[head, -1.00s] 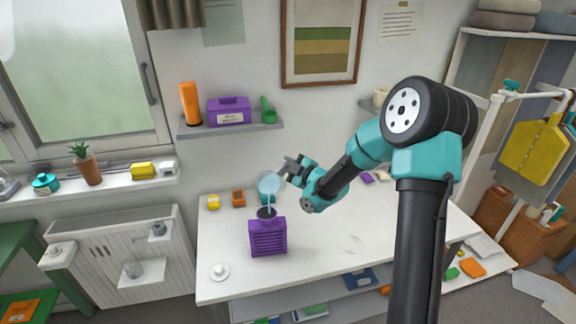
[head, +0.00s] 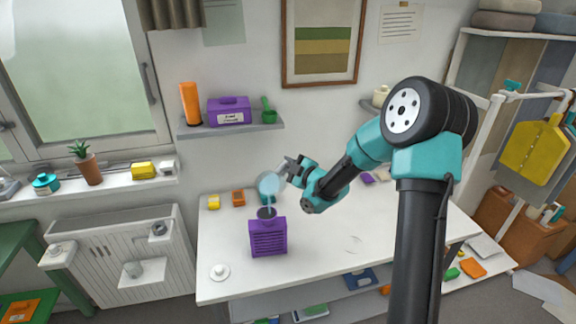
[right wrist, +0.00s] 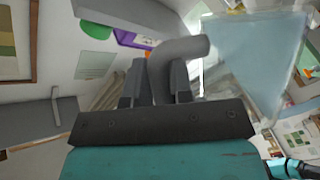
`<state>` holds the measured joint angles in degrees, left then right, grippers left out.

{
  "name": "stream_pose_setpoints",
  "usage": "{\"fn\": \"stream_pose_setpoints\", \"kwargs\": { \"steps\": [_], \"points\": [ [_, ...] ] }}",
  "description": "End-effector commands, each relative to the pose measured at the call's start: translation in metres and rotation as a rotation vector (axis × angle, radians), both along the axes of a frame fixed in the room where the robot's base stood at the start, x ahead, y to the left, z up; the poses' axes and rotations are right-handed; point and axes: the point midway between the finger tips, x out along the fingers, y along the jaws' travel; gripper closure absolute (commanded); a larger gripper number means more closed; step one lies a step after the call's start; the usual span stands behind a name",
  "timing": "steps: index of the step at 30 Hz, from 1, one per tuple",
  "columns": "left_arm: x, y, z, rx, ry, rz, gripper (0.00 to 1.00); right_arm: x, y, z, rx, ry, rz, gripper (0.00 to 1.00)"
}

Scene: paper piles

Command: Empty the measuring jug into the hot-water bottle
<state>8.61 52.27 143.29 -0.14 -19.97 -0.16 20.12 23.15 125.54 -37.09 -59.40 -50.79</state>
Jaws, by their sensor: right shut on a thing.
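The clear measuring jug (head: 269,183) is tilted over the purple hot-water bottle (head: 268,238), and a pale blue stream runs from it down into the bottle's dark funnel-shaped mouth (head: 266,212). The bottle stands upright on the white table. My right gripper (head: 286,168) is shut on the jug's grey handle (right wrist: 180,50). In the right wrist view the jug's pale blue body (right wrist: 255,60) fills the upper right.
A round white stopper-like piece (head: 220,271) lies on the white table (head: 330,265) left of the bottle. Small yellow (head: 213,202) and orange (head: 238,197) blocks stand at the back. A wall shelf (head: 230,128) with an orange bottle and purple box hangs above. The table's right side is mostly clear.

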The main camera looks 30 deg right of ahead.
Motion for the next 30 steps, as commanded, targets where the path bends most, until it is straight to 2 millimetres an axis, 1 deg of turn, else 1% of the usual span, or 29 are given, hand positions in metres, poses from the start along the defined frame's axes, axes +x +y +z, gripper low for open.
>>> {"fn": "stream_pose_setpoints", "kwargs": {
  "steps": [8,18,30],
  "points": [
    [0.0000,0.0000,0.0000,0.000,0.000,0.000,0.45,0.0000,0.0001,0.0003,-0.001,-0.003,0.000,1.00],
    [0.0000,0.0000,0.0000,0.000,0.000,0.000,0.45,-0.0023,0.0027,-0.0024,-0.051,-0.046,-0.001,1.00],
    [0.0000,0.0000,0.0000,0.000,0.000,0.000,0.45,-0.0025,0.0028,-0.0024,-0.052,-0.048,-0.001,1.00]
  ]
}}
